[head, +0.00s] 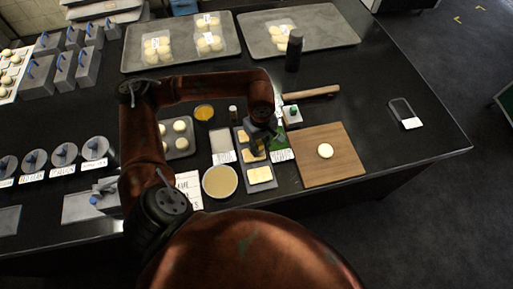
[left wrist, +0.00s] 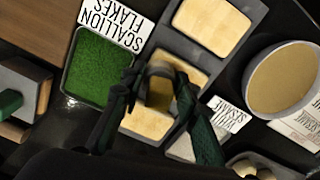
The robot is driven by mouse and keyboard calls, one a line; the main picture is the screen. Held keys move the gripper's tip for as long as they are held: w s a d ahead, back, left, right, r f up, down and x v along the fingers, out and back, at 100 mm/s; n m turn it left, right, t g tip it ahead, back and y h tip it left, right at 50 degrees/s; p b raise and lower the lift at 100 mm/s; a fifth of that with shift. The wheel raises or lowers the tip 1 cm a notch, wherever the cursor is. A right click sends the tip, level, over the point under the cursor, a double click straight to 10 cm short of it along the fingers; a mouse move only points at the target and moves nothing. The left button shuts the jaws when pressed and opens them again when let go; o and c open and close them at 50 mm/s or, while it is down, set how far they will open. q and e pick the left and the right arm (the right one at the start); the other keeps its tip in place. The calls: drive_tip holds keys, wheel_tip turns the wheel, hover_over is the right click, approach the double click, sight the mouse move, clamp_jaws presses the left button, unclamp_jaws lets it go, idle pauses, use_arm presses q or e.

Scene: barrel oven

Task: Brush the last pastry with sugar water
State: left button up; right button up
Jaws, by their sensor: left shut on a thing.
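Three pale rectangular pastries lie in a row on a narrow grey tray (head: 270,185): a near one (head: 259,175), a middle one (head: 253,155) and a far one (head: 243,136). My left gripper (head: 262,138) is over this tray. In the left wrist view the left gripper (left wrist: 160,105) is shut on a short brownish brush-like tool (left wrist: 160,88), which overlaps the middle pastry; whether it touches cannot be told. The fingers hide part of the tool and tray. A round bowl of pale tan liquid (head: 220,181) stands left of the tray. My right gripper is out of view.
A green scallion flakes tray (left wrist: 100,68) lies close beside the pastry tray. A wooden board (head: 345,165) with a round dough piece (head: 325,151), a rolling pin (head: 312,93) and a dark bottle (head: 294,50) stand nearby. The counter's right end is mostly clear.

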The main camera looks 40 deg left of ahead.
use_arm(q)
drive_tip(key=shift+w+d, duration=0.3)
drive_tip(key=shift+r+p, duration=1.15)
drive_tip(key=shift+r, duration=1.85)
